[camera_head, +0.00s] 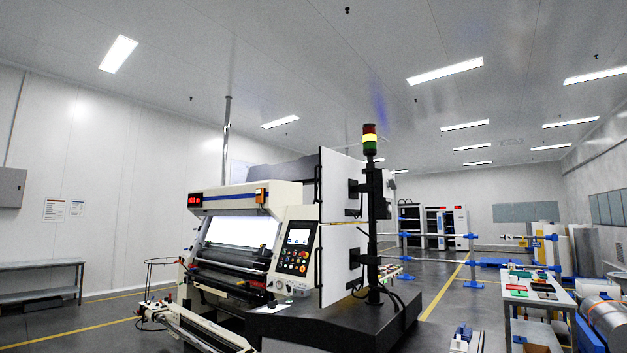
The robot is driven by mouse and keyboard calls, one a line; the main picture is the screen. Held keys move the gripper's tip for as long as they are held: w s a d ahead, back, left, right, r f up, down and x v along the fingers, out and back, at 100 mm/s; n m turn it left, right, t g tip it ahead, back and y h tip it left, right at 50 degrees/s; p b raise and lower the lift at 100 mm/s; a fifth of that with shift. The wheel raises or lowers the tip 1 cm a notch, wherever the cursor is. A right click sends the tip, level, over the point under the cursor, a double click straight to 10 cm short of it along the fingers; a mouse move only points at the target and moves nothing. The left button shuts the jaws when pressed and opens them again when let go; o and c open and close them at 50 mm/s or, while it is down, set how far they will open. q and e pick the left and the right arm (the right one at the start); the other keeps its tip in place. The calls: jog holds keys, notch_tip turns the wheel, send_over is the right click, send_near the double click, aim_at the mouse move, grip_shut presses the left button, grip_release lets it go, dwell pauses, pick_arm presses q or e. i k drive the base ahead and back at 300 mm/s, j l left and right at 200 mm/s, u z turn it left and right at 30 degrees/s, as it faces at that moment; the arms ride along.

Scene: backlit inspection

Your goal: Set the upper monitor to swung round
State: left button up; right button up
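The upper monitor (337,185) is a thin panel mounted on a black pole (374,230) at the right end of the inspection machine. Its pale, blank face shows at a slant, with a dark edge along its left side. A black bracket (356,188) joins it to the pole. The lower monitor (338,265) hangs right below it, at nearly the same angle. I cannot tell what either screen displays. Neither of my grippers is in view.
The inspection machine (230,197) has a lit panel and a control panel (296,248) left of the monitors. A dark base (345,325) carries the pole, which is topped by a signal light (369,140). A table with coloured items (535,290) stands at right. Open floor (455,305) lies between.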

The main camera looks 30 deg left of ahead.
aim_at(340, 200)
jog(key=i+l+u, duration=0.1)
jog(key=i+u, duration=0.2)
jog(key=i, duration=0.25)
jog(key=i+l+u, duration=0.3)
jog(key=i, duration=0.2)
